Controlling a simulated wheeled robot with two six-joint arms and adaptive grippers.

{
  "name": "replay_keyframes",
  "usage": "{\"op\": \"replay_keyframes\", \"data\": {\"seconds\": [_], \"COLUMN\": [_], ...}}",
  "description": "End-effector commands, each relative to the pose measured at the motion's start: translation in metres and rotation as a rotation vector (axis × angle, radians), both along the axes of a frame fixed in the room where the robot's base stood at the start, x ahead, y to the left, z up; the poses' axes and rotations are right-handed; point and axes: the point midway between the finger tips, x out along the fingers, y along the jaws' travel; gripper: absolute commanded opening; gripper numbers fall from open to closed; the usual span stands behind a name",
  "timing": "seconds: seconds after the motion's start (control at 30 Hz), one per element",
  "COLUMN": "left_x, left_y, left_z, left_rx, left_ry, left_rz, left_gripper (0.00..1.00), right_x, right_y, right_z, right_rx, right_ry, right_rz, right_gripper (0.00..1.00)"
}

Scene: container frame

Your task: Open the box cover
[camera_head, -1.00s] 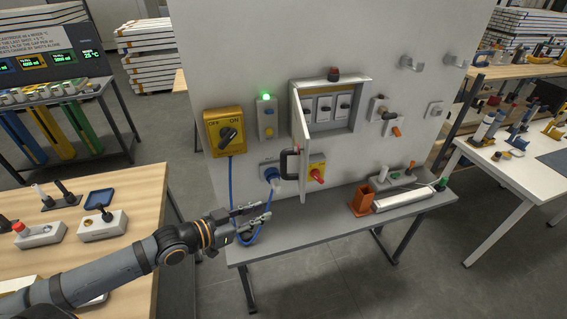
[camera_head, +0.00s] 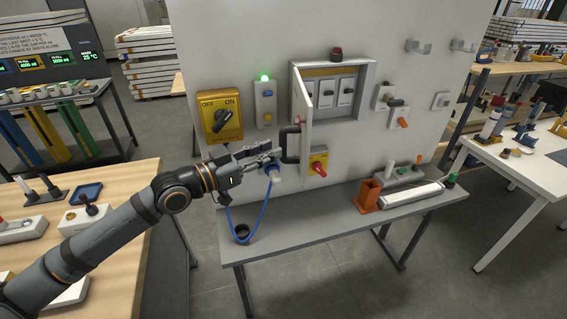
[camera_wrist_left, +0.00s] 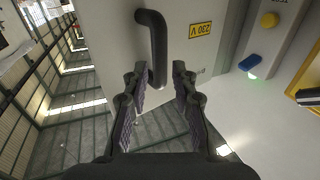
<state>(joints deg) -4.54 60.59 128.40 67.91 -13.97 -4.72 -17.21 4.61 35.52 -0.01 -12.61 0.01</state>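The grey wall box (camera_head: 368,78) shows switches inside, and its cover (camera_head: 307,112) stands swung out on the left side. A black bar handle (camera_head: 290,146) is on the cover's outer face. In the left wrist view the handle (camera_wrist_left: 156,38) reaches down to the gap between my fingertips. My left gripper (camera_head: 274,155) is just left of the handle. It also shows in the left wrist view (camera_wrist_left: 157,74), with its fingers apart and not closed on the handle. My right gripper is not in view.
A yellow rotary switch (camera_head: 222,117) and a green-lit button box (camera_head: 264,103) are left of the cover. A red knob on a yellow plate (camera_head: 318,163) is below it. A blue cable (camera_head: 262,217) hangs to the shelf (camera_head: 300,228), which holds an orange holder (camera_head: 368,195).

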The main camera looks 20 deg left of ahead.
Motion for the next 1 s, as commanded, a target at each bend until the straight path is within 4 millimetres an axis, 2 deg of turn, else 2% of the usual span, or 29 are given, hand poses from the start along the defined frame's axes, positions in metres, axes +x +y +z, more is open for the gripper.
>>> {"op": "replay_keyframes", "data": {"seconds": [0.03,0.3,0.37,0.6,0.93,0.97,1.0], "left_x": [0.004,0.023,0.028,0.041,0.043,0.043,0.043], "left_y": [-0.001,-0.018,-0.019,-0.028,-0.030,-0.030,-0.030], "left_z": [-0.002,0.000,0.003,0.001,0.000,0.000,0.000], "left_rx": [-0.009,-0.010,-0.006,-0.003,0.002,0.002,0.002], "left_ry": [-0.007,-0.005,-0.004,0.000,0.001,0.001,0.001], "left_rz": [0.005,-0.004,0.002,0.001,0.000,0.000,0.000], "left_gripper": [0.27,0.27,0.27,0.27,0.27,0.25,0.20], "right_x": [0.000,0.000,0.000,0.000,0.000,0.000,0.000], "right_y": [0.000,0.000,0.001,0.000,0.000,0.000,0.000], "right_z": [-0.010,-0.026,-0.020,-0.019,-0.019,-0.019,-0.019], "right_rx": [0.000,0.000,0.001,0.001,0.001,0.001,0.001], "right_ry": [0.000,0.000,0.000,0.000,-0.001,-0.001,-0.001], "right_rz": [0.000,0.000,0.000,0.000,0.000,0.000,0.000], "right_gripper": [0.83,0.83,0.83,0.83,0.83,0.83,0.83]}}
